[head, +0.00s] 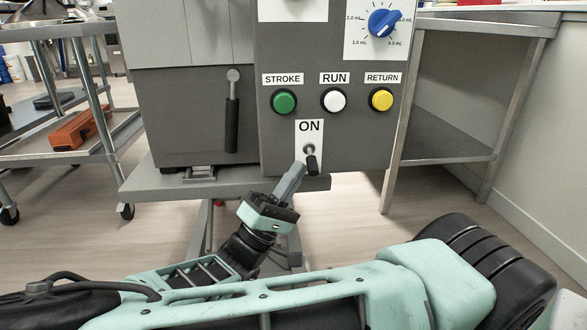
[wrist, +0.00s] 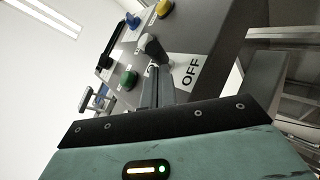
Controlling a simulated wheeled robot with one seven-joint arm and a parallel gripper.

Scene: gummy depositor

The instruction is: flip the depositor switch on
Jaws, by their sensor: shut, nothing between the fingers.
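The depositor switch (head: 312,164) is on the lower front panel, on a white plate marked ON at the top. Its dark-tipped lever points down, away from the ON label (head: 309,126). An OFF label (wrist: 190,72) shows on the panel in the wrist view. My gripper (head: 299,168) is shut and empty. Its fingertips are just left of the lever and overlap the lower plate in the head view; I cannot tell whether they touch the lever. The closed fingers (wrist: 157,86) in the wrist view reach toward the panel beside the OFF label and hide part of the switch area.
Above the switch are the green STROKE (head: 284,102), white RUN (head: 333,100) and yellow RETURN (head: 381,100) buttons. A blue dial (head: 384,23) is higher up. A black-handled lever (head: 232,115) hangs at left. The machine's grey base shelf (head: 150,185) juts out below the panel.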

